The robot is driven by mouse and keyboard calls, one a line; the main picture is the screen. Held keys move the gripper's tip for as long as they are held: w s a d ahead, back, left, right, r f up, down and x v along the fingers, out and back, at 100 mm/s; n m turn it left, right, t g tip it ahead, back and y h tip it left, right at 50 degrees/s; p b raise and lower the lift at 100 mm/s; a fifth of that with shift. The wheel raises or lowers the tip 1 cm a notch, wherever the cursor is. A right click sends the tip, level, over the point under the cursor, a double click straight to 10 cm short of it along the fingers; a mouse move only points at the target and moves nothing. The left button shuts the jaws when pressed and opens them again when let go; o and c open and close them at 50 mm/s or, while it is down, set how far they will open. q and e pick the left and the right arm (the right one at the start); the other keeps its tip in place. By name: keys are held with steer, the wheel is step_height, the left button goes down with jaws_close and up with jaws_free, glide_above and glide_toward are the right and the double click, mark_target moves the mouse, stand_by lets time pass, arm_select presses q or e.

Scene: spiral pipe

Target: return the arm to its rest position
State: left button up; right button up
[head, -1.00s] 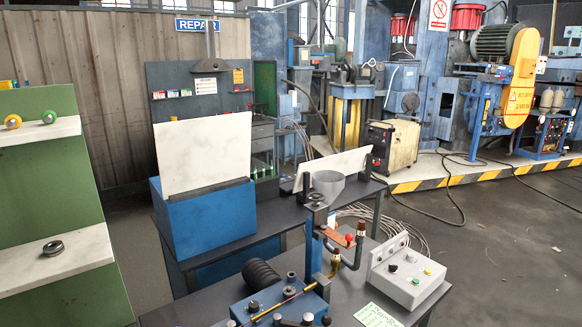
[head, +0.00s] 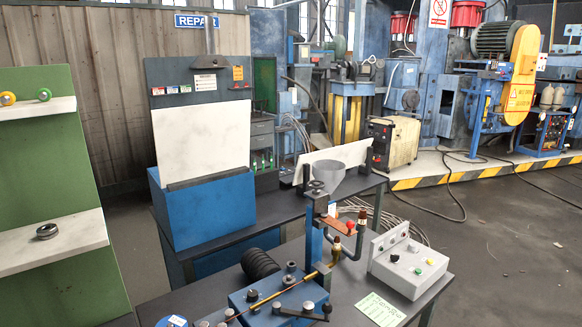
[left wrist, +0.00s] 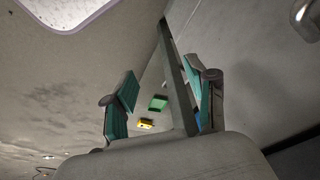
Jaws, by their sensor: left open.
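My left gripper (left wrist: 163,95) shows in the left wrist view with its two teal-padded fingers spread apart and nothing between them. Small green (left wrist: 158,103) and yellow (left wrist: 145,123) items show beyond the fingers, too small to identify. Neither of my grippers shows in the head view. There, a blue fixture (head: 275,300) with a black ribbed coil (head: 260,268) beside it sits on the front bench. A thin brass-coloured rod (head: 285,292) slants across the fixture towards a blue post (head: 314,245).
A grey control box (head: 408,268) and a green-printed card (head: 381,309) lie on the dark front bench. A blue box with a white panel (head: 203,140) stands on the bench behind. Green shelving with a ring (head: 47,231) stands at left. Open floor lies at right.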

arm_select(q)
steer(key=s+a+f+b, duration=0.1)
steer(key=s+f+b, duration=0.1)
steer(key=s+f, duration=0.6)
steer(key=s+a+f+g+b, duration=0.1)
steer(key=s+a+f+b, duration=0.1)
steer(key=s+f, duration=0.7)
step_height(320, 180, down, 6)
steer(key=shift+f+b, duration=0.15)
steer(key=shift+b, duration=0.3)
steer(key=shift+s, duration=0.1)
